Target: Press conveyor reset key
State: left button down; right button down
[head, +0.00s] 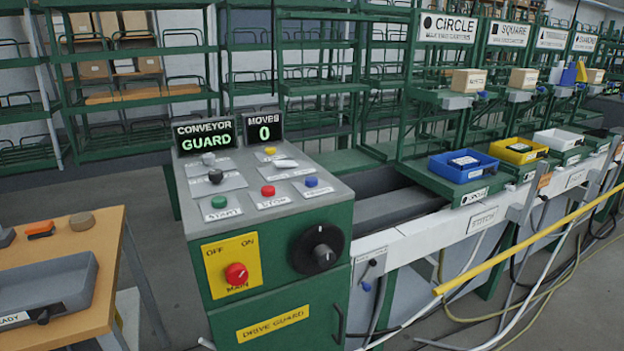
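A green control console (327,216) with a grey sloped top stands at the centre. Its top carries a green button (219,202) labelled START, a red button (268,191) that seems labelled STOP, a blue button (311,181), a yellow button (270,151), a black knob (215,176) and a pale lever or key (285,163). The smaller labels are unreadable, so I cannot tell which is the reset key. One display (206,137) reads CONVEYOR GUARD; another (264,128) reads MOVES 0. Neither gripper is in view.
The console front has a red MAIN switch (237,274) on a yellow plate and a black dial (317,250). A wooden table (95,265) with a grey tray (85,270) stands left. The conveyor, a blue bin (463,165) and a yellow rail (530,247) lie right.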

aim_at(309, 181)
jog(key=i+u, duration=0.1)
jog(key=u, duration=0.25)
jog(key=i+l+u, duration=0.1)
jog(key=u, duration=0.25)
jog(key=i+l+u, duration=0.1)
jog(key=u, duration=0.25)
jog(key=i+l+u, duration=0.1)
jog(key=l, duration=0.2)
jog(key=i+l, duration=0.2)
jog(key=l, duration=0.15)
jog(key=i+l+u, duration=0.15)
jog(key=l, duration=0.15)
jog(key=i+l, duration=0.1)
jog(key=l, duration=0.25)
jog(key=i+l+u, duration=0.15)
jog(key=l, duration=0.15)
